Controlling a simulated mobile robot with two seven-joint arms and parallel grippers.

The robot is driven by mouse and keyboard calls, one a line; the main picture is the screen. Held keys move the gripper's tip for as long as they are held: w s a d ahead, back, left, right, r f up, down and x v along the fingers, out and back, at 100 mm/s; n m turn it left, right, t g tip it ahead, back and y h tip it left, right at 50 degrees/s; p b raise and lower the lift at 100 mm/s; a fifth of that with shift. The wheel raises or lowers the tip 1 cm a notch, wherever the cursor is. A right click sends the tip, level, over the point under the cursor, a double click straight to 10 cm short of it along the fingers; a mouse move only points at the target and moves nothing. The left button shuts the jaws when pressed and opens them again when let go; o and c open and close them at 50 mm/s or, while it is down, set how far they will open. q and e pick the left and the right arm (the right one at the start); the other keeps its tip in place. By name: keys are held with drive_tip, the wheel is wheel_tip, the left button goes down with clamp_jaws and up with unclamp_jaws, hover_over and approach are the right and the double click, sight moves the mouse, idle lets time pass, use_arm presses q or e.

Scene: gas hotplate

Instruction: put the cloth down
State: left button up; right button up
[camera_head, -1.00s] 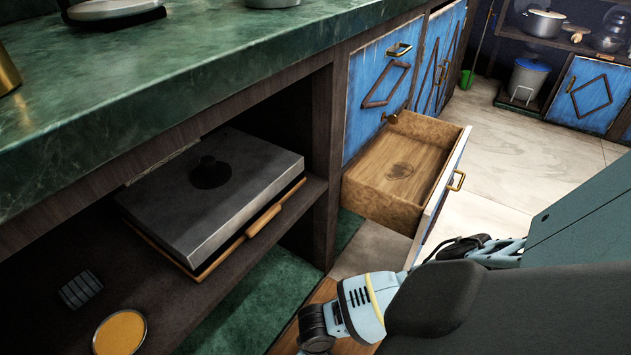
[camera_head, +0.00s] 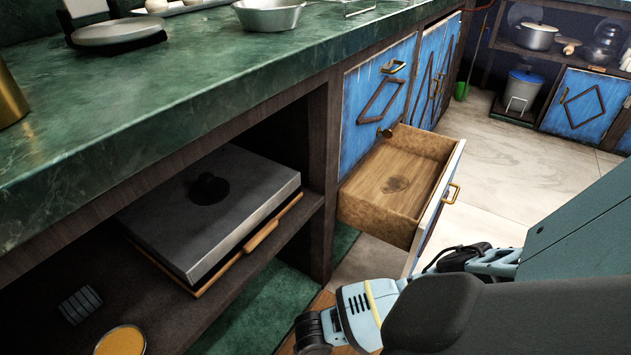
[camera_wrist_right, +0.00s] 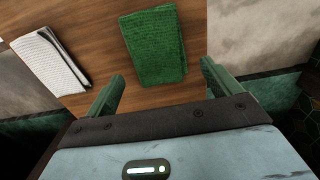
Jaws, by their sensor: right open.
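A folded green cloth (camera_wrist_right: 156,45) lies flat on a brown wooden surface (camera_wrist_right: 100,32) in the right wrist view. A folded white cloth (camera_wrist_right: 50,60) lies on the same surface to its left. My right gripper (camera_wrist_right: 162,70) is open, with one finger on each side of the green cloth's near end in the picture. The fingers look apart from the cloth, and nothing is held between them. In the head view my right arm comes in from the lower right and hides most of the wooden surface. Neither cloth shows there. My left gripper is out of view.
An open drawer (camera_head: 398,180), empty inside, juts out beside my right arm. The green counter (camera_head: 190,95) carries a metal pan (camera_head: 268,16). A grey lidded box (camera_head: 215,215) and a round orange-topped item (camera_head: 120,342) sit on the shelf below. Floor at right is clear.

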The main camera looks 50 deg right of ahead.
wheel_tip(320, 180, up, 9)
drive_tip(key=p, duration=0.4)
idle(0.4)
